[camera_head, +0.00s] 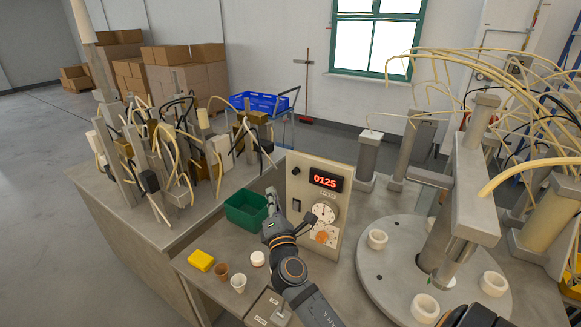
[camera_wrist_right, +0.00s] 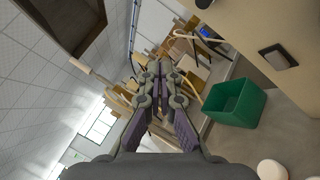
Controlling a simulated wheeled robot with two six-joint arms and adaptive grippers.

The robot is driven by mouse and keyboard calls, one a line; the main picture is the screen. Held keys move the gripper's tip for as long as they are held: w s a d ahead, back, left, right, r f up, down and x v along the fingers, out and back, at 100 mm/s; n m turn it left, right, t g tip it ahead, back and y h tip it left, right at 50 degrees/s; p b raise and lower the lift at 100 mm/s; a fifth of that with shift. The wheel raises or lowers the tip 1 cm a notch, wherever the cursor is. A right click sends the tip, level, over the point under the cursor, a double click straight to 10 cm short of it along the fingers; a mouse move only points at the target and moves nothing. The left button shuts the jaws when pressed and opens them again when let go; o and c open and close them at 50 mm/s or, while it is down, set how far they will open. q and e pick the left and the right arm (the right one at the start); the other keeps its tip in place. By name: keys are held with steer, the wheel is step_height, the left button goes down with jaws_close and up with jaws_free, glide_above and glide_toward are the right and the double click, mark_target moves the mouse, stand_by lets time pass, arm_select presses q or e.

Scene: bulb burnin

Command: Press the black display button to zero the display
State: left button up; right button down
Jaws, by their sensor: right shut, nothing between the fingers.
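A small round black button (camera_head: 296,171) is left of the display. A black rectangular switch (camera_head: 297,204) sits lower on the panel's left side. My right gripper (camera_head: 271,193) is shut and empty, just left of the panel and apart from both controls. Its closed fingers show in the right wrist view (camera_wrist_right: 155,68). My left gripper is not in view.
A green bin (camera_head: 246,209) stands close left of my right gripper. A dial and an orange knob (camera_head: 322,237) are low on the panel. A round turntable (camera_head: 385,255) fills the right.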

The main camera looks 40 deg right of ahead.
mark_target(295, 172)
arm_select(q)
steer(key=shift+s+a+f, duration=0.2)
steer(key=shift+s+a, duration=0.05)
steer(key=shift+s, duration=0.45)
arm_select(e)
steer(key=w+d, duration=0.2)
steer(key=d, duration=0.5)
steer(key=shift+w+d+r, duration=0.3)
steer(key=shift+w+d, duration=0.1)
stand_by(0.9)
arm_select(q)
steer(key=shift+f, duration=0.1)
arm_select(e)
steer(key=shift+w+d, duration=0.15)
steer(key=shift+d, duration=0.25)
